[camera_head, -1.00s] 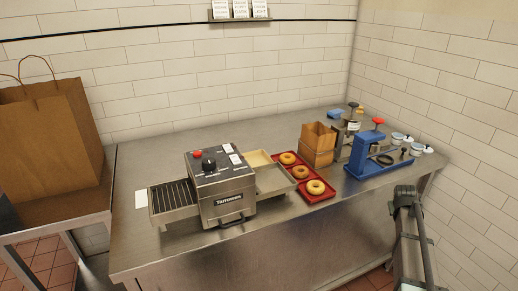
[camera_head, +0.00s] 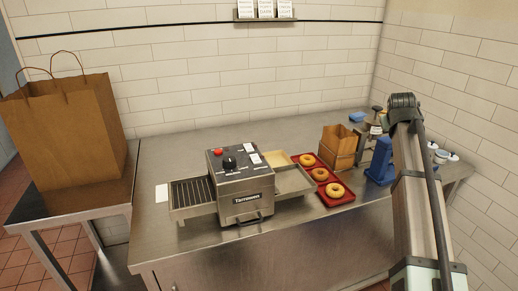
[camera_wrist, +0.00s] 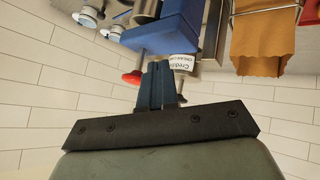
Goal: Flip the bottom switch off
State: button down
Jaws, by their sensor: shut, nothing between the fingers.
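The steel conveyor toaster (camera_head: 240,190) stands on the counter in the head view. Its sloped top panel carries a red button (camera_head: 218,152), a black knob (camera_head: 229,163) and white labels (camera_head: 253,158). Individual switches are too small to make out, so I cannot tell the bottom switch or its position. My gripper (camera_wrist: 162,84) is shut and empty in the wrist view, pointing towards the blue stand and jars, away from the toaster. In the head view my arm shows at the right, but the fingers are not visible.
A paper bag (camera_head: 70,135) is left. The counter's front left is clear.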

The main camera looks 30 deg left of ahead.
jog(key=s+a+r+n+g+y, duration=0.1)
jog(key=s+a+r, duration=0.2)
jog(key=s+a, duration=0.5)
jog(key=s+a+r+n+g+y, duration=0.1)
jog(key=s+a+r+g+y, duration=0.2)
jog(key=a, duration=0.9)
notch_tip(320, 180, up, 6)
jog(key=n+g, duration=0.3)
send_over(254, 156)
jog(key=s+d, duration=0.3)
jog(key=d, duration=0.1)
jog(key=shift+s+a+h, duration=0.2)
jog(key=shift+a+h, duration=0.05)
jog(key=shift+h, duration=0.05)
jog(key=x, duration=1.2)
jog(key=shift+w+f, duration=0.15)
jog(key=shift+f, duration=0.15)
jog(key=shift+w+f, duration=0.1)
jog(key=shift+f, duration=0.5)
